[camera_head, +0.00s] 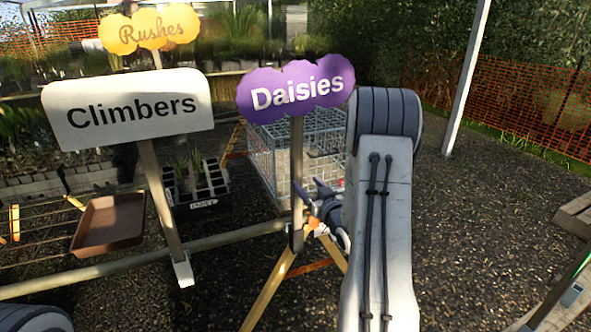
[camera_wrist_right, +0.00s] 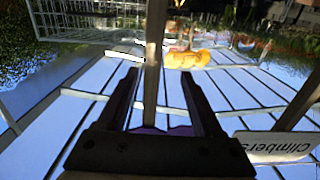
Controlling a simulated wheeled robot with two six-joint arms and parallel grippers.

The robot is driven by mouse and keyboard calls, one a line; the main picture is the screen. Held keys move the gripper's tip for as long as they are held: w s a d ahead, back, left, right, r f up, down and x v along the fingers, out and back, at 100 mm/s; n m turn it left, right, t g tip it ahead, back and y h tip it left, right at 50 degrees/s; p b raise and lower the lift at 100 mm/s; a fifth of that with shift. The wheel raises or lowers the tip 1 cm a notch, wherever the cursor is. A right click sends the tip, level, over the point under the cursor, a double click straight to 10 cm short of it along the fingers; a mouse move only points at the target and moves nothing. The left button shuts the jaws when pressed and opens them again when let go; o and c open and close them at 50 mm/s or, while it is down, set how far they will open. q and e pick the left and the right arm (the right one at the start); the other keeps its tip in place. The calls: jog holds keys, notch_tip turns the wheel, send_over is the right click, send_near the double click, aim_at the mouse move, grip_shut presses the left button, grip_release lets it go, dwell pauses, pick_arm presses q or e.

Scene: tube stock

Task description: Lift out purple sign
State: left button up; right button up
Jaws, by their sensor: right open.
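The purple "Daisies" sign (camera_head: 296,90) stands upright on a wooden post (camera_head: 297,160), its foot in a dark holder (camera_head: 296,238) on a rail. My right gripper (camera_head: 306,205) is beside the lower part of this post, partly hidden by my arm. In the right wrist view my right gripper (camera_wrist_right: 158,76) is open, with the post (camera_wrist_right: 154,50) between its two fingers. I cannot tell whether a finger touches it. A sliver of the purple sign (camera_wrist_right: 150,130) shows beyond the gripper's palm. My left gripper is not in view.
The white "Climbers" sign (camera_head: 128,108) stands left, its post (camera_head: 160,200) on the same rail (camera_head: 235,232). The yellow "Rushes" sign (camera_head: 149,29) is behind. A wire cage (camera_head: 262,160), a brown tray (camera_head: 108,225) and a black crate (camera_head: 197,185) lie around.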

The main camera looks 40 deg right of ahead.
aim_at(299, 129)
jog(key=x, duration=0.4)
jog(key=d+p+x, duration=0.1)
jog(key=x, duration=0.3)
jog(key=shift+s+d+r, duration=0.1)
jog(key=shift+s+r, duration=0.05)
jog(key=shift+x, duration=0.8)
jog(key=shift+r, duration=0.1)
grip_shut()
jog(key=shift+r+p, duration=3.65)
jog(key=shift+r, duration=2.75)
